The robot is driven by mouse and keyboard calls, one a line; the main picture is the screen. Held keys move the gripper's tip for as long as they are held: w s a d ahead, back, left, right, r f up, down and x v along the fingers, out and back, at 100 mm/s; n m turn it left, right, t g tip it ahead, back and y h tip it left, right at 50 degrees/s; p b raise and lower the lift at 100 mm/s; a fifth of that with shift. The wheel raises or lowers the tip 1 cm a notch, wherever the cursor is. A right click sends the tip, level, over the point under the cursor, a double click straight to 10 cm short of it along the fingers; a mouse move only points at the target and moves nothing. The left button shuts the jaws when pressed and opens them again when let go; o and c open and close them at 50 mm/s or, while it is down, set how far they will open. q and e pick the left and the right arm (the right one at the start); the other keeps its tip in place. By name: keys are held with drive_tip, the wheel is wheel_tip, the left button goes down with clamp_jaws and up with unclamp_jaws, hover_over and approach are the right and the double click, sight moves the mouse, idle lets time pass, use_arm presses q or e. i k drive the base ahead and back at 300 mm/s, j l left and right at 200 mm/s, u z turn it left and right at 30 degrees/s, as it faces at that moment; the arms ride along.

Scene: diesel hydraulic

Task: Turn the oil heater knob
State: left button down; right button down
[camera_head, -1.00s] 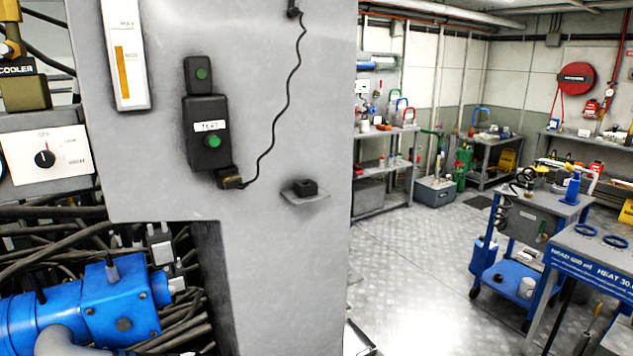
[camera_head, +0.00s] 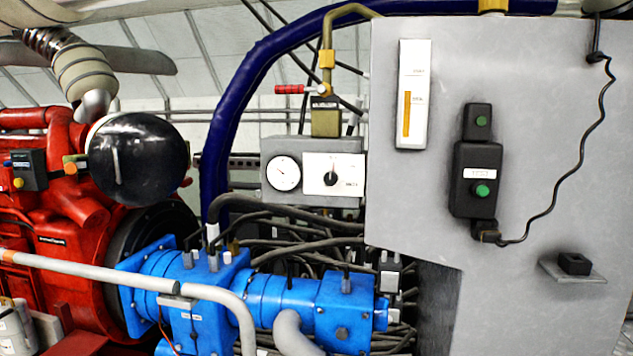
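A small black knob (camera_head: 331,178) sits on a white square dial plate (camera_head: 347,175), near the middle of the head view. The plate is on a grey control box (camera_head: 270,150), beside a round white gauge (camera_head: 283,174). The plate's printed marks are too small to read, so I cannot confirm that this is the oil heater knob. Neither of my grippers shows in the head view.
A grey cabinet (camera_head: 400,200) with a black green-button box (camera_head: 478,180) stands right of the control box. Blue hydraulic pumps (camera_head: 270,300) and dark hoses (camera_head: 310,232) lie below it. A red engine (camera_head: 60,200) fills the left, behind a grey rail (camera_head: 90,270).

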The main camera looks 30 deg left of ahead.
sight(331, 177)
drive_tip(key=u, duration=0.95)
